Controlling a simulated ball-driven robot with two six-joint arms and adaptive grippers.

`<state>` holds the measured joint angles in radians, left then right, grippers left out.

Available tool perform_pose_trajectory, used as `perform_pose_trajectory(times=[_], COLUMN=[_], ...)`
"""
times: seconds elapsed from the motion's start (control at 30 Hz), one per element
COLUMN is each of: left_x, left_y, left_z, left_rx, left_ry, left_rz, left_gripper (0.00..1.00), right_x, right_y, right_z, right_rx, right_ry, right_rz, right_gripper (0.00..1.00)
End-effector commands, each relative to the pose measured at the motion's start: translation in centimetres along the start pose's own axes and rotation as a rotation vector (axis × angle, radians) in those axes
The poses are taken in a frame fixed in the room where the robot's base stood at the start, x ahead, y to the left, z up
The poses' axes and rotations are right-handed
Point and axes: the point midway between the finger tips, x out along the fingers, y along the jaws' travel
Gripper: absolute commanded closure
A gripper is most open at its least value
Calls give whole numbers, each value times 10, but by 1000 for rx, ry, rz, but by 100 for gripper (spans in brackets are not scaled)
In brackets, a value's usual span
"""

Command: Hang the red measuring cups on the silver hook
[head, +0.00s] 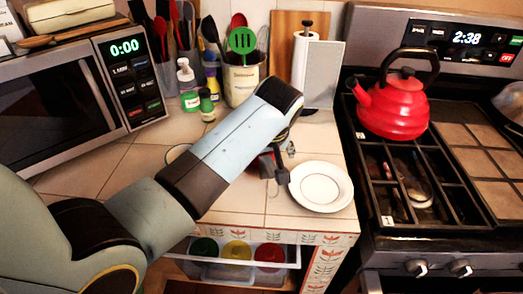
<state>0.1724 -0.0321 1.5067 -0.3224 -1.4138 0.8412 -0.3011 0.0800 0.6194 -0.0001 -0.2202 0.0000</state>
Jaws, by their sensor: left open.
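My left arm reaches across the tiled counter from the left. Its gripper (276,178) is open, just left of the white plate, and points down at the counter. A small red patch (267,157) shows behind the gripper; it may be part of the red measuring cups, but the arm hides most of it. I cannot tell whether the gripper touches it. A small grey piece (290,148) shows beside the wrist; I cannot tell whether it is the silver hook. My right gripper is not in view.
A white plate (320,187) lies near the counter's front right edge. A utensil crock (242,87), small bottles (207,104) and a paper towel holder (318,75) stand behind. A microwave (75,95) is left; a stove with a red kettle (393,105) is right.

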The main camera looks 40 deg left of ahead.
Motion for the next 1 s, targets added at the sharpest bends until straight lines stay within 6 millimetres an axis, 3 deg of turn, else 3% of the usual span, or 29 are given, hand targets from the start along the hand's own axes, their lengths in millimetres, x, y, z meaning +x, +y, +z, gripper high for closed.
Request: perform_pose_trajectory(times=[0.3, 1.0], left_x=[8, 7], left_y=[0, 0], left_z=[0, 0], left_rx=[-1, 0], left_ry=[1, 1], left_rz=[1, 1], left_gripper=[2, 93], right_x=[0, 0], right_y=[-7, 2], right_z=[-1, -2], right_rx=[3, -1], right_ry=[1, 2], right_rz=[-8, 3], right_gripper=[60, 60])
